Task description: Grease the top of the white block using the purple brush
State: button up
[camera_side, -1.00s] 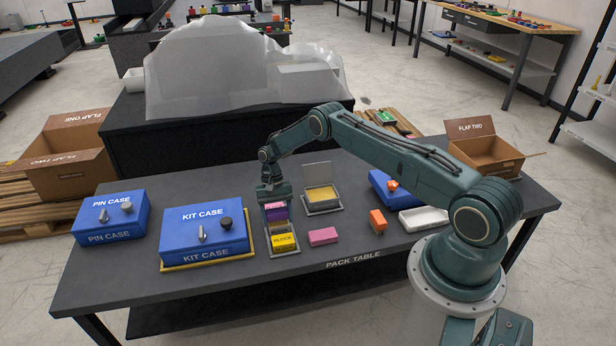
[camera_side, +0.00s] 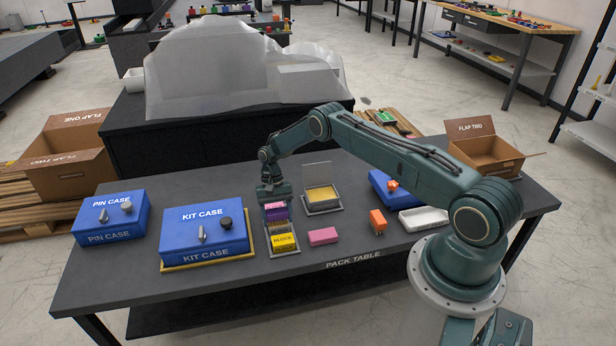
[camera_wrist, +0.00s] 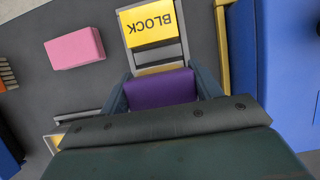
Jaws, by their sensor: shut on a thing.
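My gripper (camera_side: 275,196) is shut on the purple brush (camera_side: 276,213), low over the far part of a narrow grey tray (camera_side: 284,254). The brush's purple body (camera_wrist: 160,90) sits between both fingers in the wrist view. Tan bristles show under it in the side view; whether they touch anything below is unclear. A yellow plate marked BLOCK (camera_side: 283,240) is at the tray's near end, also seen in the wrist view (camera_wrist: 150,24). I cannot make out a white block; the brush and gripper hide that part of the tray. A pan of yellow grease (camera_side: 322,193) stands behind right, lid up.
A pink block (camera_side: 323,236) lies right of the tray. The blue KIT CASE (camera_side: 205,232) and PIN CASE (camera_side: 110,218) stand left. The table's front edge is close.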

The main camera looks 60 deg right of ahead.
jog(key=shift+w+a+f, duration=0.15)
jog(key=shift+w+a, duration=0.05)
jog(key=shift+a, duration=0.2)
jog(key=shift+s+d, duration=0.85)
jog(key=shift+d, duration=0.05)
jog(key=shift+r, duration=0.25)
jog(key=shift+w+r, duration=0.1)
jog(key=shift+r, duration=2.35)
jog(key=shift+d, duration=0.15)
